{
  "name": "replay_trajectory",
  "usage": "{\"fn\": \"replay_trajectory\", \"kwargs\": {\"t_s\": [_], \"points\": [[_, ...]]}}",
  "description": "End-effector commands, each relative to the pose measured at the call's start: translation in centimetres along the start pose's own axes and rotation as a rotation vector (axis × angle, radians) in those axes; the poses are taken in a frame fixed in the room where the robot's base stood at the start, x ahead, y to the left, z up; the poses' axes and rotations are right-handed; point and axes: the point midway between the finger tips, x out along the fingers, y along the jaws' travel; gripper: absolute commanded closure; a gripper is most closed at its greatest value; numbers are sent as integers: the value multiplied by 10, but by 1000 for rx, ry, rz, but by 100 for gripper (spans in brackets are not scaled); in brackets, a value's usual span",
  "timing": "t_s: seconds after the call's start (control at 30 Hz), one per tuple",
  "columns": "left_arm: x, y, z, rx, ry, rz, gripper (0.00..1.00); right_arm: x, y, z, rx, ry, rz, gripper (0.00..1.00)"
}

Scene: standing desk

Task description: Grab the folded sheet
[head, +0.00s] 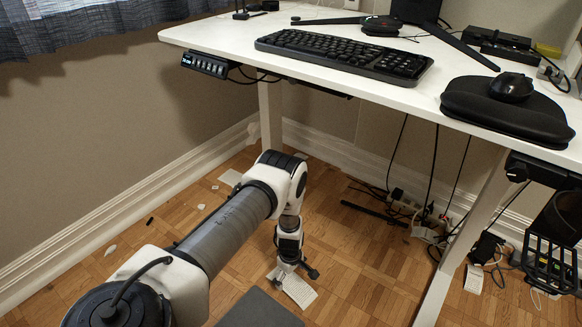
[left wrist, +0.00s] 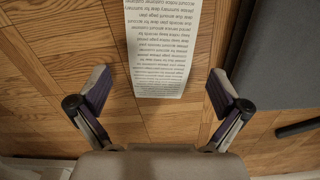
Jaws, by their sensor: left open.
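A white sheet of paper with printed lines (left wrist: 163,45) lies on the wooden floor; its near end reaches between my left gripper's fingers in the left wrist view. In the head view the sheet (head: 301,292) shows under the desk, partly hidden by the gripper. My left gripper (head: 296,270) points down just over the sheet. In the left wrist view it (left wrist: 161,90) is open, with one finger on each side of the sheet and a gap to both edges. Whether the sheet is folded is hard to tell. My right gripper is not in view.
The white desk (head: 215,37) stands over this area, its leg (head: 462,240) to the right. A dark grey flat thing (left wrist: 280,55) lies right of the sheet. Cables and a power strip (head: 405,203) lie by the wall. Small paper scraps (head: 110,250) dot the floor on the left.

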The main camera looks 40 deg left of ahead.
Motion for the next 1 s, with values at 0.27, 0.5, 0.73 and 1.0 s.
{"fn": "replay_trajectory", "kwargs": {"t_s": [0.27, 0.5, 0.73, 1.0], "points": [[35, 0, -2, 1, 1, 0, 0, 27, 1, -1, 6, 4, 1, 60], [34, 0, -2, 2, 1, -1, 30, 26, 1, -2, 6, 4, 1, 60], [34, 0, -2, 2, 1, -1, 37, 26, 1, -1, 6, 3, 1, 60], [16, 1, -2, 0, 1, 1, 37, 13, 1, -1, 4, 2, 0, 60]]}}
